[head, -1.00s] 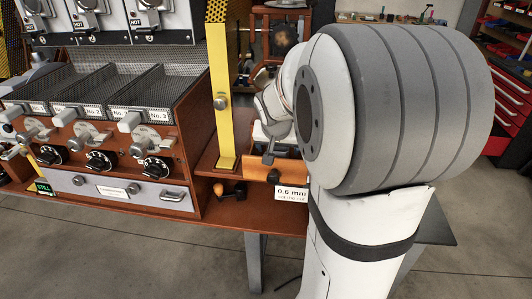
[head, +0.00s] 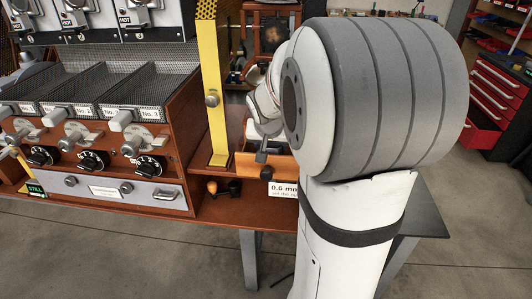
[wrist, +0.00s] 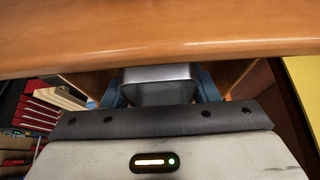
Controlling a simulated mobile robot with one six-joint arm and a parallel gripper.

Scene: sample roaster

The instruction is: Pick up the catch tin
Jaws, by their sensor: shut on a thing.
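The catch tin (wrist: 158,84) is a grey metal tin, seen in the wrist view below an orange-brown wooden edge. My gripper (wrist: 160,92) has its blue fingers on the tin's left and right sides and is shut on it. Part of the tin is hidden by the wooden edge and by my gripper's body. In the head view my arm covers this area, and I cannot make out the tin there.
The wooden board (wrist: 170,32) passes close across the wrist view. In the head view a yellow post (head: 212,90) stands left of my arm. A row of mesh trays (head: 148,88) and a drawer (head: 120,190) are farther left. A label card (head: 283,189) sits at the bench front.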

